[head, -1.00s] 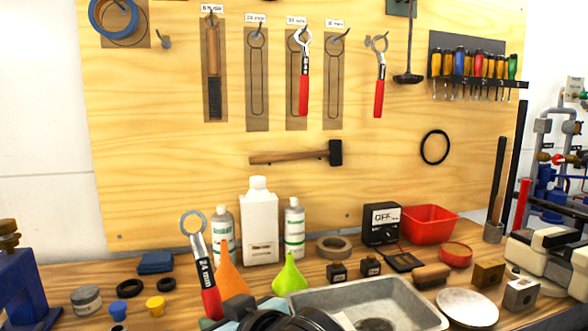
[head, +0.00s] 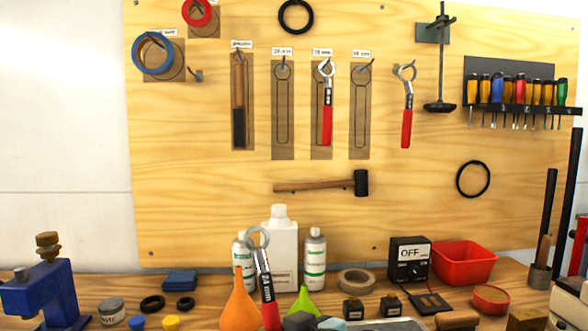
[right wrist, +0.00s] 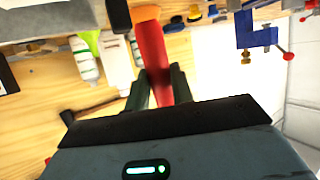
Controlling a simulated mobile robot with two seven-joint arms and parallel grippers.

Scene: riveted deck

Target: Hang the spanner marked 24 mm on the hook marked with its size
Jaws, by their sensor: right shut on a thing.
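The 24 mm spanner (head: 264,283) has a ring end at the top, a dark shank marked 24 mm and a red handle. It stands nearly upright in front of the white bottle. My right gripper (right wrist: 158,88) is shut on its red handle (right wrist: 152,50); in the head view only dark parts of the gripper show at the bottom edge. The hook marked 24 mm (head: 284,66) is on the board above, over a bare spanner outline. The spanner is well below it and apart from it. My left gripper is not in view.
Bottles (head: 280,240), an orange funnel (head: 239,308) and a green funnel (head: 303,303) crowd the bench.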

